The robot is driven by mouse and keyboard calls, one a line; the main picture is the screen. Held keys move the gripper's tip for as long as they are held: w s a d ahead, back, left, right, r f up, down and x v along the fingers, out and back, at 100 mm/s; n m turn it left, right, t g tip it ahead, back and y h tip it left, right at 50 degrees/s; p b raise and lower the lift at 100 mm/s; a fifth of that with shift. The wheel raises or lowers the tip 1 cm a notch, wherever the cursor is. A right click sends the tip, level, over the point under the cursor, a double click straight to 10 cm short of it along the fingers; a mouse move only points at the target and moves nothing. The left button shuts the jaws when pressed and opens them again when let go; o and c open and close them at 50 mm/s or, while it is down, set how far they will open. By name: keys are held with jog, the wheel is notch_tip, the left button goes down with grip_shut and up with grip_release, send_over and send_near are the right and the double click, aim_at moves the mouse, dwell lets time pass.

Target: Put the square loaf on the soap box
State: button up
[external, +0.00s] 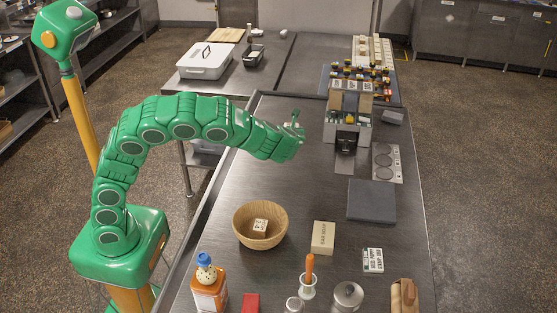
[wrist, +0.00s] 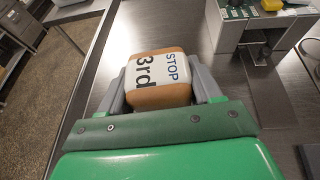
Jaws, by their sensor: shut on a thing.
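My gripper (wrist: 163,91) is shut on a brown, round-edged block (wrist: 173,63) with a white face printed "STOP" and "3rd". The block may be the square loaf; I cannot be sure. In the external view my gripper (external: 297,128) is raised at the far part of the counter, left of the grey stand; the held block is hardly visible there. The soap box (external: 323,238), a beige box printed "BAR SOAP", lies on the counter right of a wooden bowl, well nearer the camera than my gripper. Its top is bare.
The wooden bowl (external: 247,238) holds a small printed cube (external: 260,226). The counter is clear between my gripper and the soap box.

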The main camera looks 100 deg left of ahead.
jog(key=w+d+r+m+t+h, duration=0.15)
jog(key=d+m+t, duration=0.4)
jog(key=d, duration=1.25)
jog(key=w+d+r+m+t+h, duration=0.1)
jog(key=d+r+m+t+h, duration=0.35)
jog(key=d, duration=1.45)
jog(key=t+y, duration=0.1)
jog(key=y, duration=0.1)
send_over(324, 234)
jog(key=shift+s+f, duration=0.15)
jog(key=shift+f, duration=7.35)
jog(key=shift+f, duration=0.15)
jog(key=o, duration=1.1)
jog(key=shift+c, duration=0.2)
